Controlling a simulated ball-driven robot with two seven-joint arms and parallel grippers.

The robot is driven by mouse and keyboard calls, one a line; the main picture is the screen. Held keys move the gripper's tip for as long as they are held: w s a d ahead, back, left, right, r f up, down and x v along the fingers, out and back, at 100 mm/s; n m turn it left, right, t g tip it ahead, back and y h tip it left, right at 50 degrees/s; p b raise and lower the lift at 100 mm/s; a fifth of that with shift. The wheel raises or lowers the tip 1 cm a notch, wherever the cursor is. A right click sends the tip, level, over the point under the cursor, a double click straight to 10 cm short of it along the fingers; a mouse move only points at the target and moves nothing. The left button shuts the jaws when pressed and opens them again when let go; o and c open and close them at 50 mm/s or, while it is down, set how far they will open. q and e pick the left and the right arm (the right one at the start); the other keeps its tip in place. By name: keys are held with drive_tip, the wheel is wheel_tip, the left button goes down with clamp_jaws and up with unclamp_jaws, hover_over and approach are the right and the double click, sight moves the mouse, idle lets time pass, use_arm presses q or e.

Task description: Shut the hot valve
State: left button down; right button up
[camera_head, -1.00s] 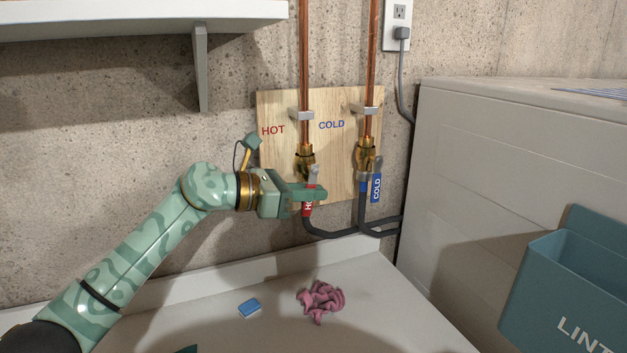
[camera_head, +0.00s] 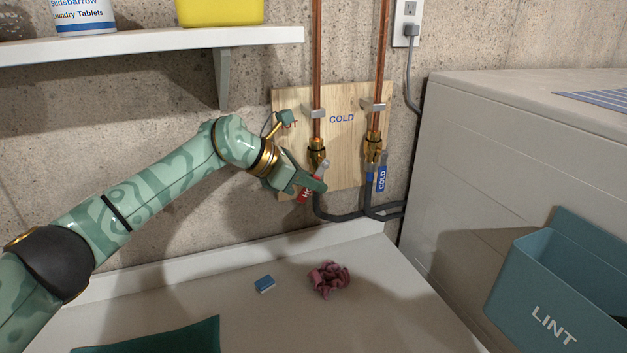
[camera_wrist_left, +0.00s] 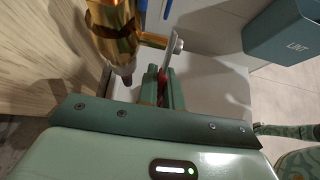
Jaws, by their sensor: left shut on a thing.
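The hot valve (camera_head: 317,153) is a brass fitting on the left copper pipe, in front of a wooden board. Its lever (camera_head: 322,168) has a grey metal upper end and a red tagged grip, and leans with its lower end out to the left. My left gripper (camera_head: 315,186) is shut on the red grip and hides part of it. In the left wrist view the lever (camera_wrist_left: 174,48) runs down between the fingers. The cold valve (camera_head: 373,150) is to the right; its blue lever (camera_head: 382,178) hangs nearly straight down. My right gripper is not in view.
Dark hoses (camera_head: 345,216) run below the valves. A white washer or dryer (camera_head: 470,150) with a blue lint bin (camera_head: 545,290) stands at right. A shelf (camera_head: 150,44) hangs above my arm.

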use_arm(q)
drive_tip(key=c, duration=1.8)
unclamp_jaws()
drive_tip(key=p+v, duration=0.1)
drive_tip(key=v, duration=0.6)
drive_tip(key=shift+a+r, duration=0.1)
drive_tip(key=shift+a, duration=0.15)
drive_tip(key=shift+o, duration=0.2)
